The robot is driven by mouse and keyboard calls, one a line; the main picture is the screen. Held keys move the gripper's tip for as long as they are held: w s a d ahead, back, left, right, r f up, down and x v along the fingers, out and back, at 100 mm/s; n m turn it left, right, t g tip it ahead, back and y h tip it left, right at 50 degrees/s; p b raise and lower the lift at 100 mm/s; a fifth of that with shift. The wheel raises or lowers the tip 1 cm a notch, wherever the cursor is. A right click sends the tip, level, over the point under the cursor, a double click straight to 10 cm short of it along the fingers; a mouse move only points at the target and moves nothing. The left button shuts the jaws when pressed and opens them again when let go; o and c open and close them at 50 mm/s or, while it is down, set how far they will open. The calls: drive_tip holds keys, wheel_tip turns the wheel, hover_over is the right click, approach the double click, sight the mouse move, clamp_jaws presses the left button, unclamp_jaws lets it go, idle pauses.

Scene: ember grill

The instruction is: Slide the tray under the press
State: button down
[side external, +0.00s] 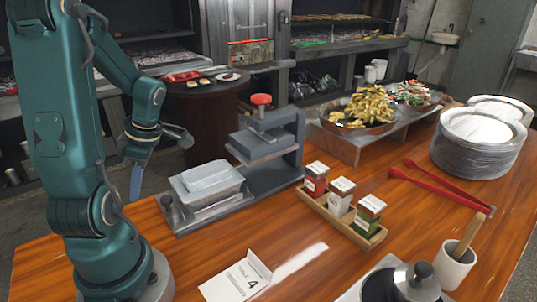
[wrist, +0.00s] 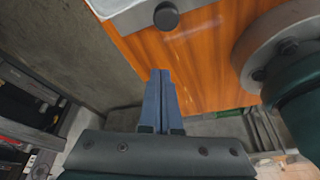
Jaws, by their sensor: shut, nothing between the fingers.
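The tray (side external: 207,197) is a grey metal slide carrying a pale, see-through tub. It sits at the left end of the grey press base, to the left of the press plate. The press (side external: 262,147) has a flat plate under a red knob, raised above its base. My gripper (side external: 136,196) hangs left of the tray, apart from it, with its blue fingers pointing down. In the wrist view my gripper (wrist: 161,72) is shut and empty. The tray's near edge (wrist: 190,12) with a dark round knob (wrist: 166,15) shows ahead of the fingertips.
A wooden rack of spice jars (side external: 342,222) stands right of the press. A table card (side external: 240,278) lies in front. Red tongs (side external: 440,187), stacked plates (side external: 478,140) and a food pan (side external: 358,122) are farther right. The wooden table (side external: 200,250) is clear in front of the tray.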

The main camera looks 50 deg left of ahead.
sight(208, 168)
drive_tip(key=shift+w+f, duration=0.1)
drive_tip(key=shift+f, duration=0.4)
drive_tip(key=shift+w+d+f, duration=0.1)
drive_tip(key=shift+w+d, duration=0.35)
drive_tip(key=shift+w, duration=0.35)
drive_tip(key=shift+w+d+f, duration=0.1)
drive_tip(key=shift+w+d, duration=0.3)
drive_tip(key=shift+w, duration=0.4)
drive_tip(key=w, duration=1.2)
drive_tip(key=shift+w, duration=0.1)
drive_tip(key=shift+r, duration=0.1)
